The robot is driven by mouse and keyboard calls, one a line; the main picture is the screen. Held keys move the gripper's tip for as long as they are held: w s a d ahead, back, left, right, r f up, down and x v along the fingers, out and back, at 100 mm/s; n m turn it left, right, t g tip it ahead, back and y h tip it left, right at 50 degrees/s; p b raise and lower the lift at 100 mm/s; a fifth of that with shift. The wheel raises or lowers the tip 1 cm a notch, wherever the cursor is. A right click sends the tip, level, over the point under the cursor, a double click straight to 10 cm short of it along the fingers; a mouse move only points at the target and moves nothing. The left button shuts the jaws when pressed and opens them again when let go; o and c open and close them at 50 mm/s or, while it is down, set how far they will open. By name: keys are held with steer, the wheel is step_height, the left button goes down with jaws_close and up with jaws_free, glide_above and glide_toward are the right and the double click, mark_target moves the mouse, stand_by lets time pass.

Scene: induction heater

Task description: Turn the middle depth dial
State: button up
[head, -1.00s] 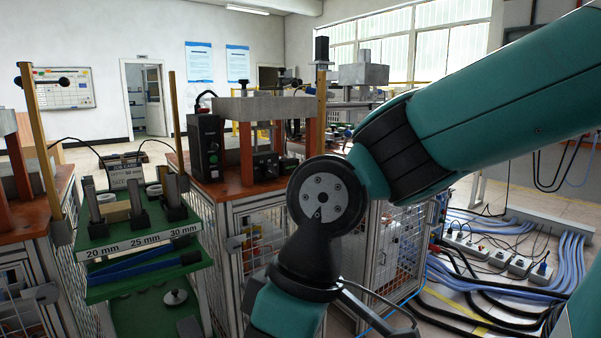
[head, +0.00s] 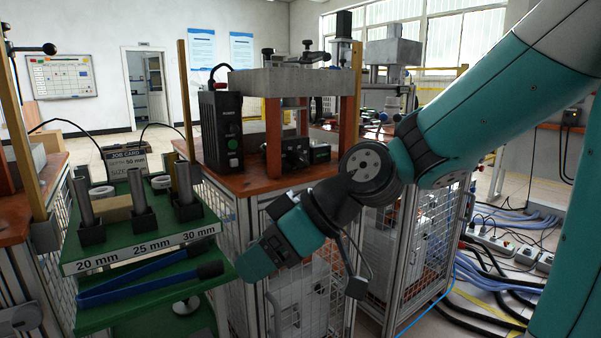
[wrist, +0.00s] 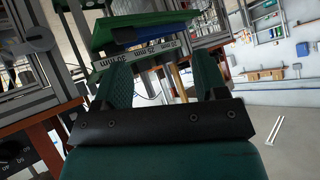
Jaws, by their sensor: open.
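My gripper (wrist: 163,62) is open and empty in the wrist view, its two teal fingers spread apart. In the head view my teal wrist hangs in front of the middle bench, and the fingertips cannot be made out. A black dial with white marks (wrist: 14,156) is cut off at the lower left of the wrist view, outside the fingers. I cannot tell whether it is the middle depth dial. In the head view small black parts (head: 294,152) sit under the press (head: 290,82), too small to identify as dials. My gripper touches none of them.
A green tool stand (head: 137,262) with upright metal cylinders and 20, 25 and 30 mm labels stands at left. Blue-handled tongs (head: 150,277) lie on its lower shelf. A black control box (head: 222,130) stands beside the press. Cables cover the floor at right.

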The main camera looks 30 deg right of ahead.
steer(key=w+d+m+t+b, duration=0.1)
steer(key=w+d+t+b, duration=0.1)
steer(key=w+d+t, duration=0.6)
steer(key=m+t+h+b, duration=0.2)
steer(key=m+t+h, duration=0.15)
steer(key=h, duration=0.35)
glide_toward(305, 161)
steer(key=shift+n+t, duration=0.25)
steer(key=shift+t, duration=0.1)
steer(key=w+p, duration=0.1)
steer(key=w, duration=0.2)
steer(key=w+p, duration=0.1)
steer(key=w, duration=0.2)
steer(key=w+p, duration=0.2)
steer(key=w, duration=0.2)
steer(key=shift+w+a+f, duration=0.15)
steer(key=shift+a+f, duration=0.15)
steer(key=shift+a, duration=0.05)
steer(key=c, duration=0.9)
